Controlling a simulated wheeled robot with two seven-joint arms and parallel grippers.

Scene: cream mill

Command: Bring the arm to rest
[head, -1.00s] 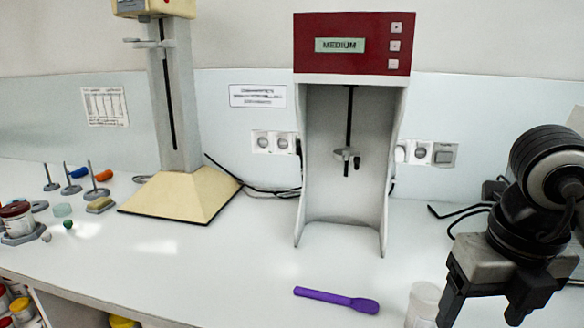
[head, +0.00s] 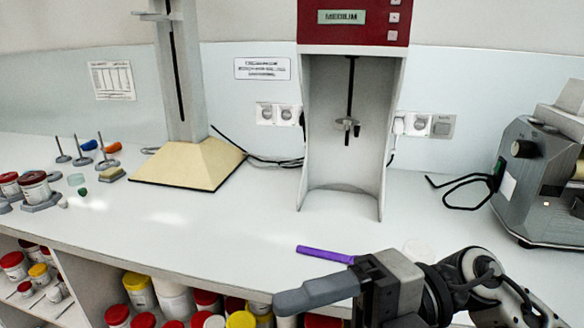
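My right arm enters at the lower right, and its gripper (head: 318,294) points left, low in the picture in front of the bench edge. One grey finger shows clearly. The other is not clear at the bottom edge, so I cannot tell whether the gripper is open. I see nothing held on the part that shows. My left gripper is out of view.
Behind my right gripper, a purple spatula (head: 325,254) lies on the bench (head: 230,225), partly hidden. A faint clear container (head: 418,248) stands behind the arm. The red-topped mixer (head: 354,22) and a grey machine (head: 535,175) stand farther back. Jars fill shelves below.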

